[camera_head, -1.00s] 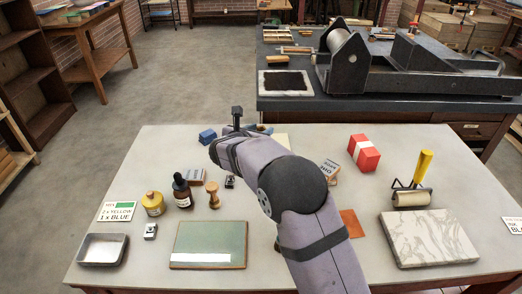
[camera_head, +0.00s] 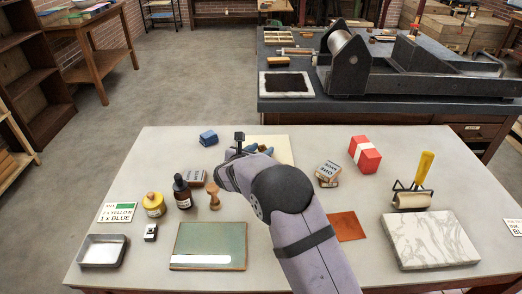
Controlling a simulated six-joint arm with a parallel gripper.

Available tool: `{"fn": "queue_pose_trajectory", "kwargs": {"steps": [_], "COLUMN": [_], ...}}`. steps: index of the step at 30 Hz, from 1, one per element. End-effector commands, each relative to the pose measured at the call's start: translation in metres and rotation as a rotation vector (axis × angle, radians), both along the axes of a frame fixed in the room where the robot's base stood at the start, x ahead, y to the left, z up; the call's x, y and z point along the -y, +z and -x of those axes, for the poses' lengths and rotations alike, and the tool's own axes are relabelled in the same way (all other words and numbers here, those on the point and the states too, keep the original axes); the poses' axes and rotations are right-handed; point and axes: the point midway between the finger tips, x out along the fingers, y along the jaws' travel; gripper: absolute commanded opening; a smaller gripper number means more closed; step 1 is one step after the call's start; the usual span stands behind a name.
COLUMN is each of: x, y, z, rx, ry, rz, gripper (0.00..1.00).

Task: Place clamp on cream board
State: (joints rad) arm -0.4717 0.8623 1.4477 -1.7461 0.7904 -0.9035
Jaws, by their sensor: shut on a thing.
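The cream board (camera_head: 283,143) lies flat near the back middle of the table, and my arm hides part of it.
A blue block (camera_head: 208,138) stands left of my wrist. A wooden-handled stamp (camera_head: 214,196), a dark bottle (camera_head: 182,192) and a yellow jar (camera_head: 153,205) stand nearer left.

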Motion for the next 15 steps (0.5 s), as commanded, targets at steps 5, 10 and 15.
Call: {"fn": "queue_pose_trajectory", "kwargs": {"steps": [5, 10, 15], "x": [-0.0001, -0.0001, -0.0001], "y": [-0.0003, -0.003, -0.0029], "z": [-0.0001, -0.0001, 0.0], "rx": [0.001, 0.0, 0.0], "ry": [0.0, 0.0, 0.0], "rz": [0.0, 0.0, 0.001], "gripper": [0.13, 0.46, 0.56]}}
